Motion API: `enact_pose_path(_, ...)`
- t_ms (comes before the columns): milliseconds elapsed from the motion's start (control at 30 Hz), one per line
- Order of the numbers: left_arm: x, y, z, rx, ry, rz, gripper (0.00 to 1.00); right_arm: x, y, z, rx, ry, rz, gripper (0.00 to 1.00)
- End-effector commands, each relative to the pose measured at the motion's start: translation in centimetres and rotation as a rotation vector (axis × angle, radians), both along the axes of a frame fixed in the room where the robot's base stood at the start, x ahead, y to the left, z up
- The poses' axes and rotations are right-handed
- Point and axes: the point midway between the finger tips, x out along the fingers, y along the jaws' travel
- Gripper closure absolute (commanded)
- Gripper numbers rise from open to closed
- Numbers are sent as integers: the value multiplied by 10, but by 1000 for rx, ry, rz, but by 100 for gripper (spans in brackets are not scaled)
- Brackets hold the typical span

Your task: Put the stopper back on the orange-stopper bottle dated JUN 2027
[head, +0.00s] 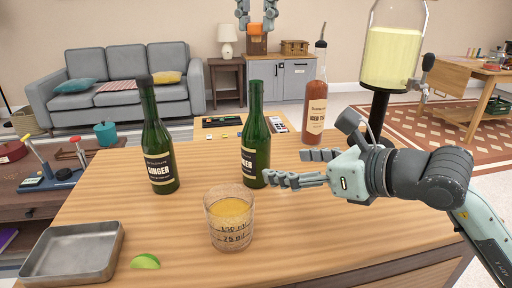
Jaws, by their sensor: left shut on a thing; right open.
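My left gripper (256,20) hangs at the top, pointing down, shut on a small orange thing (256,29) that looks like a stopper. A green bottle (254,118) stands upright at mid-table, its neck top showing no orange stopper; its label is partly readable and no date is legible. My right gripper (286,168) is open, its fingers pointing left beside this bottle's lower right side. I cannot tell whether they touch. Another green bottle (158,140), with a black top and a GINGER label, stands to the left. No date is legible on it either.
A glass of orange liquid (229,232) stands in front. A metal tray (108,230) and lime wedge (145,261) lie front left. A pourer-topped iced tea bottle (313,105) and a drink dispenser (392,60) stand behind the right gripper. The front centre-right tabletop is clear.

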Motion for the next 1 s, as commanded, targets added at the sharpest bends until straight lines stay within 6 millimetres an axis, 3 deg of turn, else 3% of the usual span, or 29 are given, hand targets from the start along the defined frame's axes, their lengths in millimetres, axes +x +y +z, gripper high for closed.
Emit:
enact_pose_path(500,0,0,0,0,0,0,87,61,57,-34,2,0,1,25)
enact_pose_path(1000,0,0,0,0,0,0,87,70,65,-40,-1,0,0,25)
